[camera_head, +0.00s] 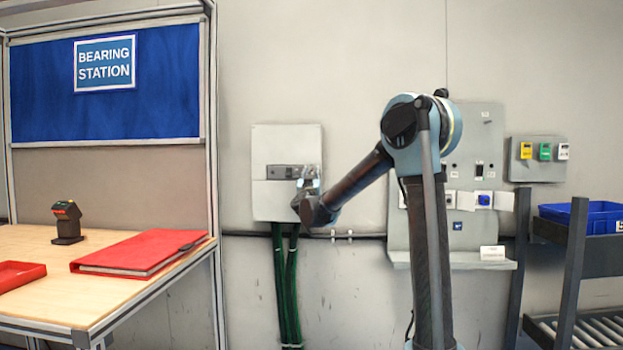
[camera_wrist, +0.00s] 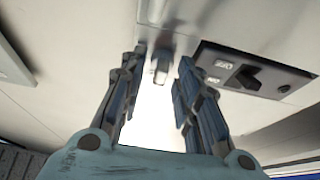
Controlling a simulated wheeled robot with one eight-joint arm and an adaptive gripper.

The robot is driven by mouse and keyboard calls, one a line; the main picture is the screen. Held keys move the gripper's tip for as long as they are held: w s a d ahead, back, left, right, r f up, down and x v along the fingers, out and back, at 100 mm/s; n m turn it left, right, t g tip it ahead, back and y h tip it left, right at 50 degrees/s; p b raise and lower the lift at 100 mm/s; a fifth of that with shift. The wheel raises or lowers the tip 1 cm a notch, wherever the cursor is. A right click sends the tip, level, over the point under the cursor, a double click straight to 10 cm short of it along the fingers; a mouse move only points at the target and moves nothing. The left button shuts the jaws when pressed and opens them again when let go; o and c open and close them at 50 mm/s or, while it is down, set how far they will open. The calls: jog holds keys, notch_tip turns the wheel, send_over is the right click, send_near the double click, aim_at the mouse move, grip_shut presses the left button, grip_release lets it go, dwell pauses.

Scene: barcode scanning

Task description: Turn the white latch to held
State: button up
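A grey wall box (camera_head: 538,168) at the right carries a yellow, a green and a white latch-like piece (camera_head: 563,151); the white one is rightmost, and its setting is too small to read. My gripper (camera_head: 308,178) is away to the left, in front of a pale wall cabinet (camera_head: 287,140). In the wrist view my gripper (camera_wrist: 163,62) has its fingers apart. A small silvery piece (camera_wrist: 160,70) on the cabinet shows between the fingertips; I cannot tell whether they touch it.
A dark panel with a black switch (camera_wrist: 249,76) is on the cabinet beside the fingers. A grey wall panel (camera_head: 480,150) stands behind my arm. A bench with a red binder (camera_head: 135,254) and scanner (camera_head: 67,222) is left. A rack with a blue bin (camera_head: 590,217) is right.

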jog(key=shift+w+r, duration=0.1)
jog(key=shift+w, duration=0.05)
grip_shut()
jog(key=shift+m, duration=0.5)
jog(key=m+h, duration=0.2)
jog(key=m, duration=0.2)
jog(key=m+g+h, duration=0.1)
jog(key=m+h, duration=0.1)
jog(key=m, duration=0.2)
jog(key=m+g+h, duration=0.1)
jog(key=m, duration=0.1)
jog(key=m+g, duration=0.1)
jog(key=m, duration=0.2)
jog(key=m+h, duration=0.1)
jog(key=m, duration=0.2)
jog(key=shift+g+h, duration=0.3)
jog(key=shift+g, duration=0.1)
jog(key=m+g, duration=0.2)
jog(key=m, duration=0.3)
jog(key=shift+m, duration=0.4)
